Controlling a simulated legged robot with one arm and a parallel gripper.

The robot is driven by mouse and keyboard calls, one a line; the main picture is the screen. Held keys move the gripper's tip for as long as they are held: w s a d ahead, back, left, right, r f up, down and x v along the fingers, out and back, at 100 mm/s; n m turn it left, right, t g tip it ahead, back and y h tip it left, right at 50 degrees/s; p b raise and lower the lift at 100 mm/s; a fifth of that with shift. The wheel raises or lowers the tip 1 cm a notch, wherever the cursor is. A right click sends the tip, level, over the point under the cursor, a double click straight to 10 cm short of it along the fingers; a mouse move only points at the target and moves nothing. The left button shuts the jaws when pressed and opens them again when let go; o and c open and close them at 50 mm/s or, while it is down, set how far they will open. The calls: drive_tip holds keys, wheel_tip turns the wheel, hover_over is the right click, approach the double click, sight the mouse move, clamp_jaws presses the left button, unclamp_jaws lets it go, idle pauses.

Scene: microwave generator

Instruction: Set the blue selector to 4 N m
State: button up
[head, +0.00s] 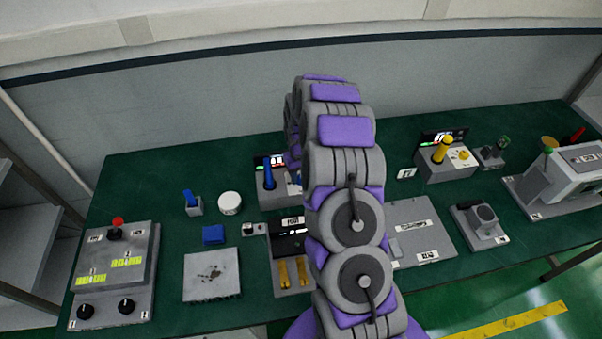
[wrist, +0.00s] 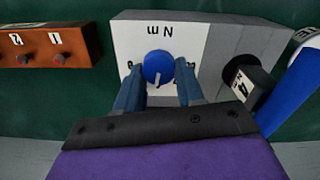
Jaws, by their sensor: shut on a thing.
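The blue selector (wrist: 156,66) is a round knob on a pale panel (wrist: 190,35) marked "N m", which appears upside down in the wrist view. A white pointer line on the knob runs downward in that view. My gripper (wrist: 158,80) has one blue-grey finger on each side of the knob and is shut on it. Small marks on the dial are partly hidden by the fingers, so I cannot read which value the pointer meets. In the head view my arm covers the gripper and the selector; part of the box with a blue lever (head: 268,178) shows to the arm's left.
In the wrist view, a blue lever (wrist: 292,88) and a dark block marked 4 (wrist: 246,88) stand close on the right. An orange-brown box (wrist: 42,46) lies left. In the head view, a yellow-lever box (head: 446,168) stands right on the green table (head: 140,190).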

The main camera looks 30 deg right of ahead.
drive_tip(key=shift+s+a+f+n, duration=0.1)
drive_tip(key=shift+s+f+n, duration=0.1)
drive_tip(key=shift+n, duration=0.6)
drive_tip(key=o, duration=0.9)
drive_tip(key=shift+s+r, duration=0.1)
drive_tip(key=shift+r, duration=0.1)
drive_tip(key=shift+o, duration=0.7)
wheel_tip(320, 180, up, 17)
drive_tip(key=p, duration=0.1)
drive_tip(key=shift+w, duration=0.25)
